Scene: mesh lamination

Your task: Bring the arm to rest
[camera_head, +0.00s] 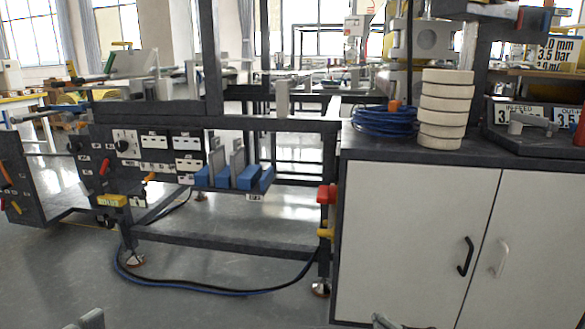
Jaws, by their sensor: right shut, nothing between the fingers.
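Only a small dark tip of my right gripper (382,321) shows at the bottom edge of the head view, in front of the white cabinet. It is shut with nothing in it. A grey piece (90,319) at the bottom left edge looks like part of my left gripper. Too little of it shows to tell its state. The rest of both arms is out of the frame. Neither visible tip touches anything in the picture.
A white two-door cabinet (415,240) stands close at the right. Its dark top carries a stack of cream rolls (444,110) and a blue coiled hose (384,122). A dark machine frame (225,243) with a control panel (160,150) stands left of it. Grey floor is clear in front.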

